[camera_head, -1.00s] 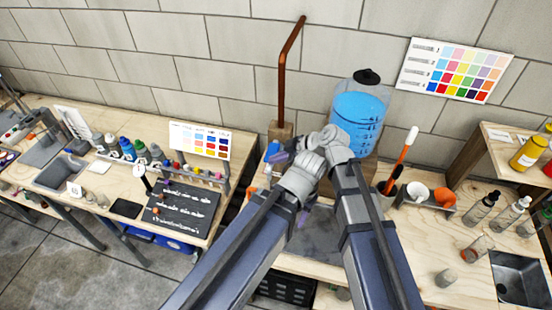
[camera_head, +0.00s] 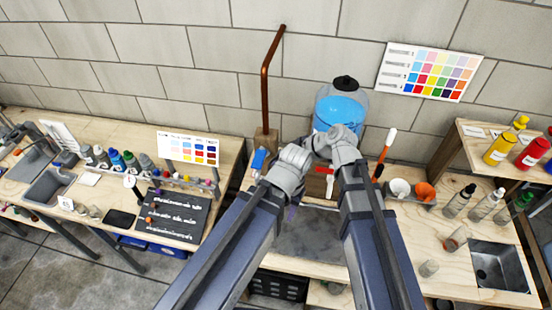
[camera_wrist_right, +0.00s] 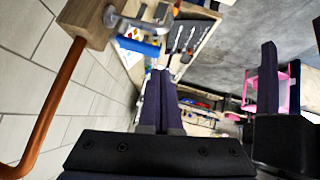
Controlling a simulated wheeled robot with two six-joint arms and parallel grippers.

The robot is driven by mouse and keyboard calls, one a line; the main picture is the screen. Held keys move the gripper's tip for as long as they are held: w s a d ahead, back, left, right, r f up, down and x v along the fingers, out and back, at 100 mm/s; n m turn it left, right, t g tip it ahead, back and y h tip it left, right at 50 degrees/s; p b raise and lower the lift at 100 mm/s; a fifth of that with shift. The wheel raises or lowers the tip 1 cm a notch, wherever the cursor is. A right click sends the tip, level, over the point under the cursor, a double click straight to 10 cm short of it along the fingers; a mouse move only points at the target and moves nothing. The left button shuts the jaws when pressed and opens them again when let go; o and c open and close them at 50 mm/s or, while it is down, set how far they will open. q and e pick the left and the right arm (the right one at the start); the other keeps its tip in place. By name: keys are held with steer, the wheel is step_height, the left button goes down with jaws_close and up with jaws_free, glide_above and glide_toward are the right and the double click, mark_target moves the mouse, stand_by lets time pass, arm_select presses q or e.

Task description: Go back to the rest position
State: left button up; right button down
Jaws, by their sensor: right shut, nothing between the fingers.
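My two arms come up from the bottom of the head view and their grey wrists meet near the centre, in front of the blue water container. My right gripper (camera_wrist_right: 162,85) shows in the right wrist view as two dark fingers side by side, shut and empty. In the head view its fingers are mostly hidden among the wrist parts. My left wrist shows beside the right one, but I cannot make out its fingers.
The water container (camera_head: 341,106) stands behind my wrists. A copper pipe (camera_head: 266,85) rises from a wooden block (camera_wrist_right: 88,22), close on the left in the wrist view. The left table holds bottles (camera_head: 116,158) and a black board (camera_head: 172,215). Cups (camera_head: 400,188) and a sink (camera_head: 499,266) are right.

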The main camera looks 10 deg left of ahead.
stand_by(0.3)
steer(key=s+d+f+m+h, duration=0.25)
steer(key=d+m, duration=0.35)
steer(key=d, duration=0.3)
steer(key=s+d+f+m+g+h, duration=0.1)
steer(key=s+d+f+m+h, duration=0.15)
steer(key=d+m, duration=0.45)
steer(key=s+d+f+m+h, duration=0.2)
steer(key=d+m+h, duration=0.25)
steer(key=d, duration=0.55)
steer(key=s+a+f+n+b, duration=0.1)
steer(key=s+a+f+b, duration=0.2)
steer(key=a+f+b, duration=0.2)
steer(key=s+a+f+n+g+b, duration=0.1)
steer(key=s+a+f+b, duration=0.1)
steer(key=a+f+b, duration=0.4)
step_height(320, 180, down, 4)
steer(key=b, duration=0.4)
steer(key=shift+s+f+n+h+b, duration=0.2)
steer(key=shift+s+n+h+b, duration=0.15)
steer(key=shift+s, duration=0.05)
